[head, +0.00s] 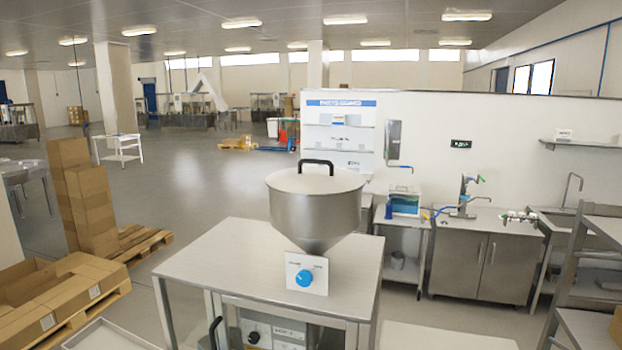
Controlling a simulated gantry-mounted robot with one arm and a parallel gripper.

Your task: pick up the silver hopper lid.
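The silver hopper lid (297,184) lies flat on top of the silver hopper (312,217), covering its opening. The lid has a black arched handle (316,162) standing up from its middle. The hopper is a wide steel bowl that narrows downward, and it stands over a steel machine table (215,262). A white panel with a blue knob (304,278) sits in front of the hopper's lower part. My gripper is not in view, and nothing touches the lid or its handle.
Stacked cardboard boxes (84,200) stand on pallets at the left. A steel counter with cabinets and sinks (484,262) runs along the white wall at the right. A steel rack (571,262) stands at the right edge. The space above the lid is clear.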

